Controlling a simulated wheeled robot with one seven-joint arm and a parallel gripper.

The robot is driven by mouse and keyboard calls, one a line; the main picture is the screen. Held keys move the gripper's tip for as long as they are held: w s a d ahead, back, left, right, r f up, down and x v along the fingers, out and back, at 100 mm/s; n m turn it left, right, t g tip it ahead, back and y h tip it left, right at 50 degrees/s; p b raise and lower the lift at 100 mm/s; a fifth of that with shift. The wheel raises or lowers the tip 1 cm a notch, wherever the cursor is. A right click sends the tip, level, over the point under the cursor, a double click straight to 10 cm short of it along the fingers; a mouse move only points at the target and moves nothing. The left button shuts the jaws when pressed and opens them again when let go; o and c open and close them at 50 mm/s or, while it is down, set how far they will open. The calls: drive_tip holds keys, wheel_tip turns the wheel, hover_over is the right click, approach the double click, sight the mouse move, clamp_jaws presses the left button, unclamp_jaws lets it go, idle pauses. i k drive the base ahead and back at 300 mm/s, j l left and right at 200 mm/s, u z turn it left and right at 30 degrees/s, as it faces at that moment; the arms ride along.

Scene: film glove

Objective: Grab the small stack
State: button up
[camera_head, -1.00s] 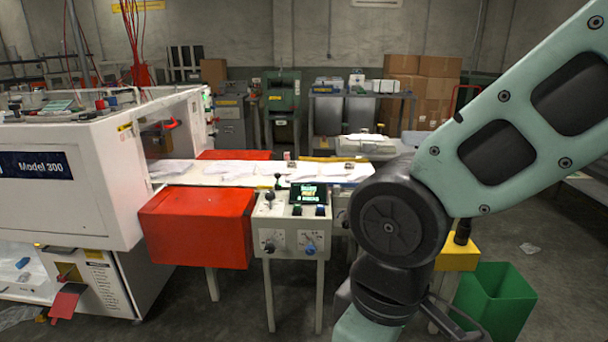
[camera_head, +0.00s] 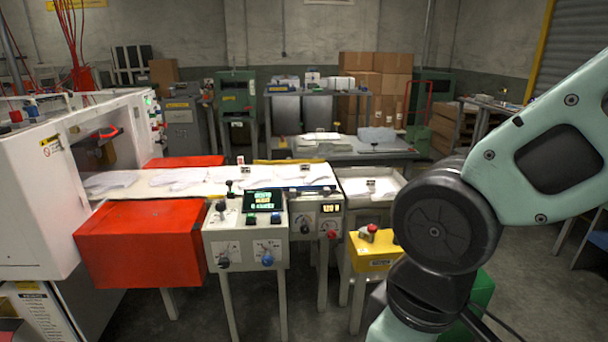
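I cannot tell for sure which thing is the small stack. Thin white film gloves lie flat on the white conveyor (camera_head: 215,185) between the machine at left and the control boxes. A shallow white tray (camera_head: 362,213) stands at the conveyor's right end with a little white material inside. On the table behind, a low white pile (camera_head: 320,137) and a pale grey-blue pile (camera_head: 377,135) lie apart from each other. My arm crosses the right side of the view, and my gripper is out of the frame.
A red box (camera_head: 143,240) and a grey control box (camera_head: 245,240) with knobs stand in front of the conveyor. A yellow box (camera_head: 372,252) with a red button stands right of them. Part of a green bin (camera_head: 483,290) shows behind my arm. Cardboard cartons (camera_head: 375,75) stand at the back.

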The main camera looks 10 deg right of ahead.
sight(307, 173)
drive_tip(key=i+l+u, duration=0.25)
drive_tip(key=i+l, duration=0.15)
drive_tip(key=i, duration=0.2)
drive_tip(key=i+l+u, duration=0.25)
drive_tip(key=i+l, duration=0.2)
drive_tip(key=i+l+u, duration=0.25)
drive_tip(key=i+l, duration=0.3)
drive_tip(key=i+l+u, duration=0.25)
drive_tip(key=i+l, duration=0.2)
drive_tip(key=l, duration=0.3)
